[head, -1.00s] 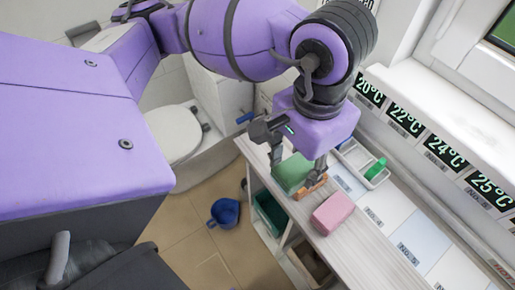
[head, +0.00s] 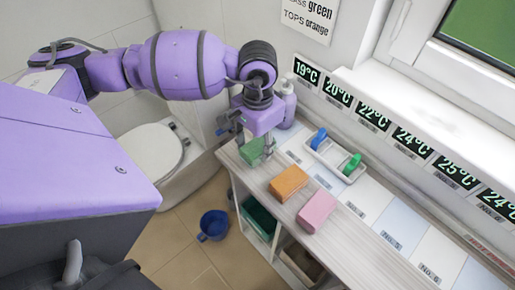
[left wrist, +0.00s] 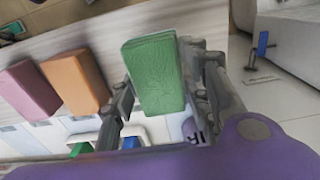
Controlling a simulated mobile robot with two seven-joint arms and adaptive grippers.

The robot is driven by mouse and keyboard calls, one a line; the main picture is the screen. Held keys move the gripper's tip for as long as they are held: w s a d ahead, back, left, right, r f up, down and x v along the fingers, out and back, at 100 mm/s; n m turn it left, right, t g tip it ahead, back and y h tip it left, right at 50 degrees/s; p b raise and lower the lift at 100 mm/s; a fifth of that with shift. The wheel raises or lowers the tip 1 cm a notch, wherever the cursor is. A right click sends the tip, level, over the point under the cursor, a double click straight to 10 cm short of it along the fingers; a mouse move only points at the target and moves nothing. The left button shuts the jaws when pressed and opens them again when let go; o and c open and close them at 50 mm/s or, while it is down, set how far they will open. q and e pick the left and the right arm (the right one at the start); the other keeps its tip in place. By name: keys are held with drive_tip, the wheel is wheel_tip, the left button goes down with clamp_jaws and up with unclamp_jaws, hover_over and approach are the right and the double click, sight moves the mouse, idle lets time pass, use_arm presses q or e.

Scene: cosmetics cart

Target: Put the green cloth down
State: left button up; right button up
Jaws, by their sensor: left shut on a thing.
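The green cloth (head: 251,151), a folded block, is at the far left end of the cart top (head: 262,204). My left gripper (head: 254,148) is shut on it from above, and its arm hides part of the cloth. In the left wrist view the green cloth (left wrist: 155,72) sits between the two fingers (left wrist: 166,92). I cannot tell whether its underside touches the cart top. The orange cloth (head: 289,183) and the pink cloth (head: 318,211) lie in a row to its right, apart from it. My right gripper is not in view.
A white tray (head: 337,160) with blue and green items stands behind the cloths. A pump bottle (head: 287,105) is by the wall. Numbered pale panels (head: 385,232) line the back of the cart.

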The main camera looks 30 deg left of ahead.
sight(258, 144)
use_arm(q)
wheel_tip(258, 144, down, 2)
drive_tip(key=shift+s+f, duration=0.1)
drive_tip(key=o, duration=1)
wheel_tip(258, 144, up, 11)
drive_tip(key=shift+r+b, duration=0.15)
drive_tip(key=shift+b, duration=0.15)
drive_tip(key=shift+r, duration=0.35)
